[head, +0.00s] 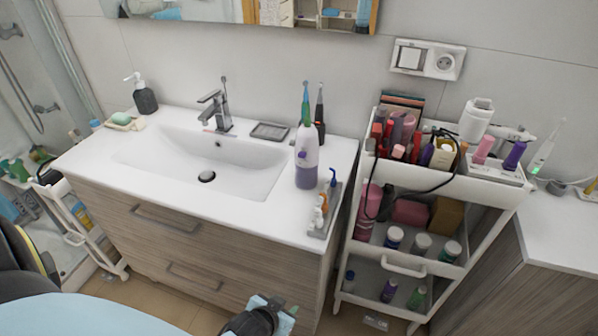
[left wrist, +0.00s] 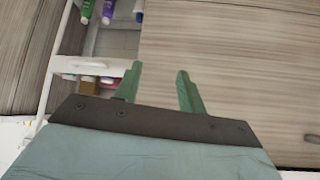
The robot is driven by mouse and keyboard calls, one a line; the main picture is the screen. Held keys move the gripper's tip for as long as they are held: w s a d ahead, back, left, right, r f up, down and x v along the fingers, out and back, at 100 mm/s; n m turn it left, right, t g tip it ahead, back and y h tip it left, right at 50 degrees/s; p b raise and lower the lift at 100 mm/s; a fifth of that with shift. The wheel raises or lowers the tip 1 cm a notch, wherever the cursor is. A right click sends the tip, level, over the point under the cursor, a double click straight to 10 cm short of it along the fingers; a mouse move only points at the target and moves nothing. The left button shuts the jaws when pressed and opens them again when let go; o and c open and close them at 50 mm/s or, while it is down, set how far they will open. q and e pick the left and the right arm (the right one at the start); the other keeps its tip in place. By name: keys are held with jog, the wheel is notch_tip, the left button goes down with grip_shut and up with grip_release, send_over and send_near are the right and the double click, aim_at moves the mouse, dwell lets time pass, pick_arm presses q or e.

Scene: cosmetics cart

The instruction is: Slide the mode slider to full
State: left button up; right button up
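I cannot make out a mode slider for certain in either view. A white hair-dryer-like device (head: 476,120) stands on the top of the cart, with a dark cord near it. A white and purple bottle-like device (head: 307,160) stands upright on the washbasin counter; a small purple knob shows on its side. My left gripper (head: 262,316) is low in front of the drawers, cut by the bottom edge of the head view. In the left wrist view its two green fingers (left wrist: 160,84) stand apart with nothing between them. My right gripper is not in view.
The white cart (head: 405,267) stands right of the washbasin counter (head: 112,171), its shelves holding bottles and cosmetics. A grey tray (head: 322,224) with small bottles lies on the counter's right edge. The drawer front (left wrist: 235,60) lies ahead of the left gripper. A side cabinet stands at right.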

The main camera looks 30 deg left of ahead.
pick_arm(q)
jog(key=w+a+r+n+t+y+p, duration=0.1)
jog(key=w+a+r+t, duration=0.15)
jog(key=r, duration=0.75)
jog(key=w+a+r+n+t+y+p, duration=0.15)
jog(key=w+r, duration=0.25)
jog(key=r, duration=0.6)
jog(key=t+y, duration=0.1)
jog(key=t, duration=0.4)
send_near(301, 156)
jog(key=x, duration=0.8)
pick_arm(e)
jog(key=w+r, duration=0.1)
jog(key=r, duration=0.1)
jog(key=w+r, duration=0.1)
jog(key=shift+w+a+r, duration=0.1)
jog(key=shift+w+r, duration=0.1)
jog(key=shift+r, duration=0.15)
pick_arm(q)
grip_shut()
